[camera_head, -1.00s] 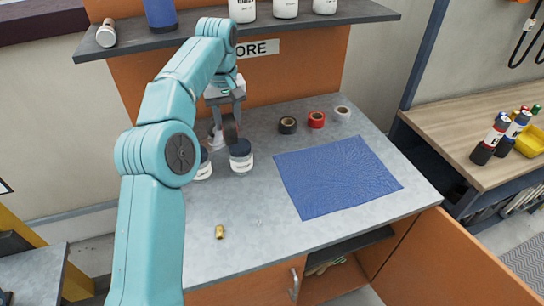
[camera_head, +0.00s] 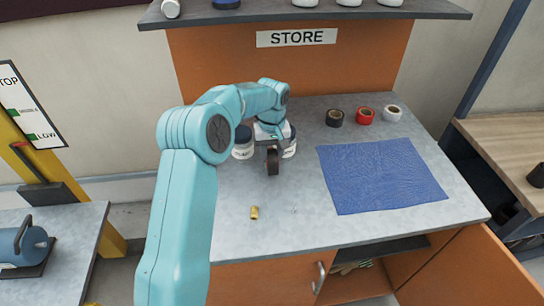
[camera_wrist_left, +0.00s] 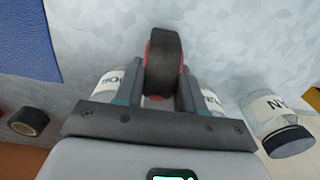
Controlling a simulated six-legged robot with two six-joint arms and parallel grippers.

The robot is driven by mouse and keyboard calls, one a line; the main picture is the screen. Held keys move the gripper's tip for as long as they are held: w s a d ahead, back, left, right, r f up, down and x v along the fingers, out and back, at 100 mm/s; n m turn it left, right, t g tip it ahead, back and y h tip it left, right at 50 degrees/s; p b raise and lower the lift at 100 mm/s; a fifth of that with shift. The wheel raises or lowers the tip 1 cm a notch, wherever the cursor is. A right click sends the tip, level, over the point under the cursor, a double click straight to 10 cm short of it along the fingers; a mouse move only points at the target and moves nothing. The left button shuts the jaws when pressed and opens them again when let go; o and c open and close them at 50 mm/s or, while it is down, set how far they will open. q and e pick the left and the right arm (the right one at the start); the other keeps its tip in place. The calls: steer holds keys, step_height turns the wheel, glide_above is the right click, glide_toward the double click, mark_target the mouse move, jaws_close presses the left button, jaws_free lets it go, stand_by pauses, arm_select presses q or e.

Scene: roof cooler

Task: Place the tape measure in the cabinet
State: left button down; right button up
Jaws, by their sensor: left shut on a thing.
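The tape measure, a dark disc with red sides, is held in my left gripper (camera_head: 272,150), which is shut on it. It shows in the head view (camera_head: 272,162) over the grey counter, in front of two jars, and in the wrist view (camera_wrist_left: 164,65) between the fingers. The orange cabinet (camera_head: 265,280) is under the counter. Its door (camera_head: 465,270) stands open at the lower right, showing a dark shelf (camera_head: 380,250) and a compartment below with some items. My right gripper is not in view.
Black, red and white tape rolls (camera_head: 365,115) sit at the back. A blue mat (camera_head: 380,178) covers the right. A small brass piece (camera_head: 254,212) lies in front.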

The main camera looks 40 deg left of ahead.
arm_select(q)
steer(key=shift+f, duration=0.55)
steer(key=shift+w+a+f, duration=0.1)
steer(key=shift+a+f, duration=0.05)
steer(key=shift+f, duration=0.15)
steer(key=shift+f, duration=0.1)
steer(key=c, duration=0.9)
jaws_free()
steer(key=shift+o, duration=1.1)
steer(key=shift+f, duration=0.1)
